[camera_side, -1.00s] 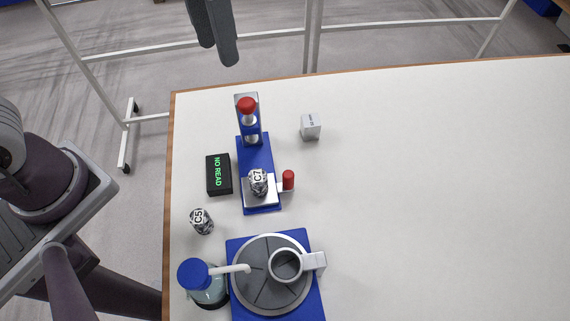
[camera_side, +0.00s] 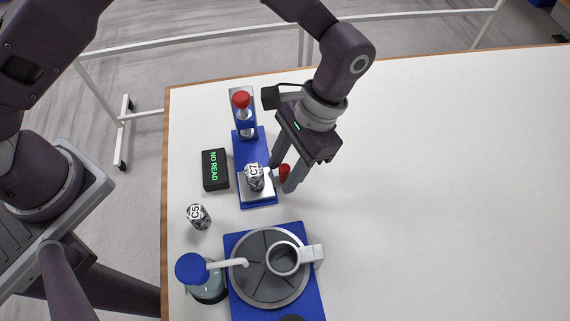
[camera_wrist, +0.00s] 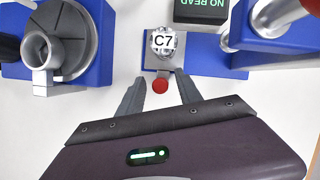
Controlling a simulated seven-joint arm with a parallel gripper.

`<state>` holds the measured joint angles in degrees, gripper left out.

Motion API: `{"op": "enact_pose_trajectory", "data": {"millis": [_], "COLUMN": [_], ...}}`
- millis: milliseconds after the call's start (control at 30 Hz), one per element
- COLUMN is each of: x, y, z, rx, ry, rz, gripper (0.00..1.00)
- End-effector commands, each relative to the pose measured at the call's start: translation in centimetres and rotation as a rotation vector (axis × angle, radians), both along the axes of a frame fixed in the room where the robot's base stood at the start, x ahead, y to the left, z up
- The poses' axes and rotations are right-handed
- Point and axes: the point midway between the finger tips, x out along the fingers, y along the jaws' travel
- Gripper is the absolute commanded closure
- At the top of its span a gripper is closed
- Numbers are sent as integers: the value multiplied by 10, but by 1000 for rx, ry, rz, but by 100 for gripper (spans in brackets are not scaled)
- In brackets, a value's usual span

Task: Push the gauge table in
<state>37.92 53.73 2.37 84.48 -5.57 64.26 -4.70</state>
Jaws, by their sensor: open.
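The gauge table is a small silver plate (camera_side: 246,189) at the near end of a blue gauge base (camera_side: 252,149); its red-knobbed handle (camera_side: 285,171) sticks out to the right. A speckled piece marked C7 (camera_side: 254,177) stands on the plate and also shows in the wrist view (camera_wrist: 163,41). My gripper (camera_side: 281,178) is open, pointing down at the handle. In the wrist view, the red knob (camera_wrist: 160,85) sits between my two spread fingers (camera_wrist: 158,84), with gaps on both sides. A red-topped gauge post (camera_side: 241,99) stands at the far end of the base.
A black display (camera_side: 215,169) left of the base reads NO READ. A speckled piece marked C5 (camera_side: 198,216) stands nearer. A round grey turntable on a blue base (camera_side: 233,243) and a blue-capped jar (camera_side: 193,270) are at the front. The white tabletop (camera_side: 440,190) is clear to the right.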

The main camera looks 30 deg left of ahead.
Motion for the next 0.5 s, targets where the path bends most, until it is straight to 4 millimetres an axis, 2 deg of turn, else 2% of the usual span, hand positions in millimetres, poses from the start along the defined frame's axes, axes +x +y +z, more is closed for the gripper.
{"op": "enact_pose_trajectory", "data": {"millis": [133, 167, 300, 367, 500], "x": [0, 0, 0, 0, 0], "y": [0, 0, 0, 0, 0], "z": [0, 0, 0, 1, 1], "rx": [0, 0, 0, 0, 0], "ry": [0, 0, 0, 0, 0], "rz": [0, 0, 0, 0, 1], "gripper": [58, 62, 90, 100, 100]}}
